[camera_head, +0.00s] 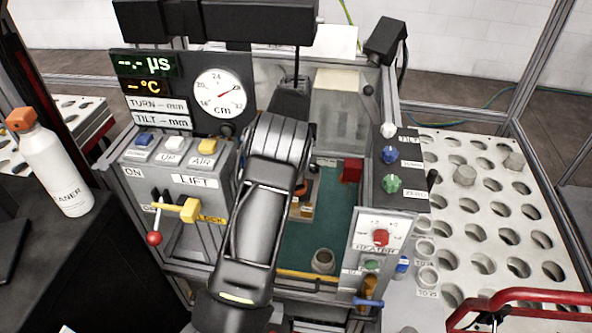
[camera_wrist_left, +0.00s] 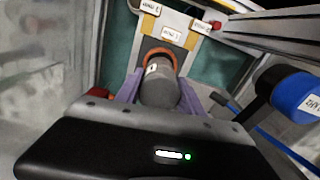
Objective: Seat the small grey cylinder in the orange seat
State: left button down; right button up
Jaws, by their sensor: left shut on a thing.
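The small grey cylinder (camera_wrist_left: 160,92) is between the purple fingers of my left gripper (camera_wrist_left: 160,88) in the left wrist view, and the gripper is shut on it. The cylinder's far end overlaps the orange seat (camera_wrist_left: 158,52), a ring whose far rim shows beyond it. I cannot tell how deep the cylinder is in the ring. In the head view my left arm reaches into the machine bay and hides the fingers and cylinder. Only a bit of orange (camera_head: 301,190) shows beside the arm. My right gripper is not in view.
A hollow grey cup (camera_head: 323,262) stands on the green bay floor (camera_head: 318,232). The lift panel (camera_head: 190,170) with its yellow lock lever (camera_head: 180,208) is left of my arm, and the heater panel (camera_head: 378,240) is right. A white perforated table (camera_head: 455,225) lies further right.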

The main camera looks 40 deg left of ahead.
pick_arm(q)
notch_tip(320, 180, down, 3)
jog(key=shift+p, duration=0.55)
jog(key=shift+f, duration=0.25)
jog(key=shift+f, duration=0.15)
jog(key=c, duration=0.7)
grip_release()
